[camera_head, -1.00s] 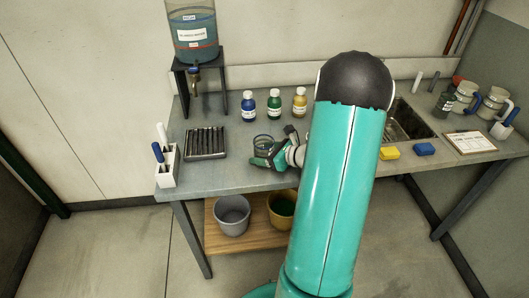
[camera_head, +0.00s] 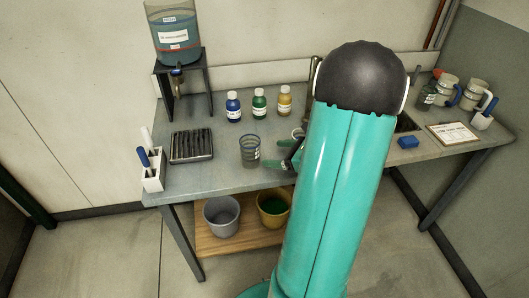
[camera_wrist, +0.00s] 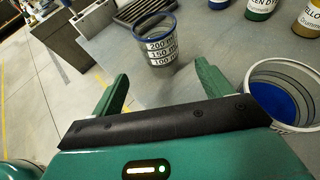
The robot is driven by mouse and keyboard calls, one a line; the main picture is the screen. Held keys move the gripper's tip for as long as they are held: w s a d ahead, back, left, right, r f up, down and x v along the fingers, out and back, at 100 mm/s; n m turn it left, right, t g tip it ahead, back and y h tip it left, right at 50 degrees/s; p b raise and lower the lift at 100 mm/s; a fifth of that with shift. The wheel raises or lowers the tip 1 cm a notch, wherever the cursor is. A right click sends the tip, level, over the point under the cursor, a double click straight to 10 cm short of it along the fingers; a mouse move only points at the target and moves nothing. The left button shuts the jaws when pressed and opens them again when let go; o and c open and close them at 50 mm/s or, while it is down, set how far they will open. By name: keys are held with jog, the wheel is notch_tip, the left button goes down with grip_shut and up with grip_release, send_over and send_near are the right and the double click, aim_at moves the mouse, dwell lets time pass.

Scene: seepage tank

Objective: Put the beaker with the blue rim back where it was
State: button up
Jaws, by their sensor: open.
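The beaker (camera_head: 250,152) stands upright on the table, left of my gripper, in the head view. In the wrist view the same clear beaker (camera_wrist: 157,45) has a dark bluish rim and printed volume marks, and stands beyond my fingertips. My gripper (camera_wrist: 165,85) is open, with nothing between its two green fingers, and is apart from the beaker. In the head view my gripper (camera_head: 287,160) is partly hidden behind my arm.
A white-rimmed round vessel (camera_wrist: 285,95), blue inside, is close to my right finger. A dark ridged rack (camera_head: 192,146) lies left of the beaker. Blue (camera_head: 233,107), green (camera_head: 259,103) and yellow (camera_head: 285,101) bottles stand behind. Bare tabletop lies between rack and beaker.

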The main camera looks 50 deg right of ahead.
jog(key=shift+s+d+r, duration=0.15)
jog(key=shift+s+r, duration=0.1)
jog(key=shift+s, duration=0.35)
jog(key=w+a+r+n+g+y, duration=0.1)
jog(key=a+r+n+g, duration=0.3)
jog(key=a+n, duration=0.6)
jog(key=w+a+r+n+g+y, duration=0.15)
jog(key=a+r+n+g, duration=0.35)
jog(key=a, duration=0.8)
jog(key=s+a+r+n+h, duration=0.3)
jog(key=s+a+n, duration=0.1)
jog(key=n, duration=0.5)
jog(key=s+a+r+n+t+h, duration=0.1)
jog(key=s+a+r+n+h, duration=0.2)
jog(key=a+n, duration=0.4)
jog(key=shift+s+r+n+t, duration=0.3)
jog(key=shift+s+r+n, duration=0.25)
jog(key=shift+n, duration=0.45)
jog(key=shift+s+a, duration=0.1)
